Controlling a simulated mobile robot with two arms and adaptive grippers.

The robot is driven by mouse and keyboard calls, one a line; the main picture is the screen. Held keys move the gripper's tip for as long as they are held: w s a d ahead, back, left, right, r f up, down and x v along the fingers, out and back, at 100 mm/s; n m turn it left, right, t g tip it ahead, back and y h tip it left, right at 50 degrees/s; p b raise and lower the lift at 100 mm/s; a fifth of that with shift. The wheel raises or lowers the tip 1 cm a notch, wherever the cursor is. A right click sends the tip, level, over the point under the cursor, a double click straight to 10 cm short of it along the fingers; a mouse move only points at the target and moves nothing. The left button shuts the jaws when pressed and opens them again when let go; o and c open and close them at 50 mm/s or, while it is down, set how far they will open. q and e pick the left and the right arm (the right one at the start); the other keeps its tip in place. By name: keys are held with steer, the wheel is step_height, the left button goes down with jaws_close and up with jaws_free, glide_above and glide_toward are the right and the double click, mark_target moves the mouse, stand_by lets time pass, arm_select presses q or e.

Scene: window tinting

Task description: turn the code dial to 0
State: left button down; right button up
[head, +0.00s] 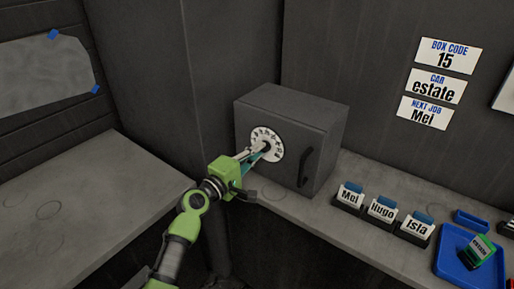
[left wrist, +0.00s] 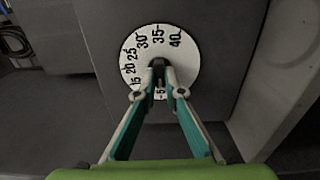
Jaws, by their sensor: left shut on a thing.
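The code dial is a white disc with black numbers (head: 274,134) on the front of a dark grey box (head: 300,116). In the left wrist view the dial (left wrist: 184,56) shows 15, 20, 25, 30, 35 and 40, with a 5 low between my fingers. My left gripper (head: 260,148) reaches the dial from the front. In the left wrist view my left gripper (left wrist: 160,80) is shut on the dark knob (left wrist: 158,62) at the dial's centre. The fingers hide part of the lower dial, and I cannot tell which number is selected. My right gripper is not in view.
The box has a dark handle (head: 305,167) right of the dial. Signs on the wall read "BOX CODE 15" (head: 447,56), "CAR estate" and "NEXT JOB Mei". Name holders (head: 382,210) and a blue tray (head: 447,266) stand to the right. The left counter (head: 90,190) is mostly clear.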

arm_select(q)
steer(key=shift+f+n+p, duration=0.15)
steer(key=shift+n+p, duration=0.95)
steer(key=shift+n, duration=1.7)
steer(key=c, duration=2.1)
jaws_free()
steer(key=shift+c, duration=0.2)
steer(key=shift+s, duration=0.1)
steer(key=v, duration=1.2)
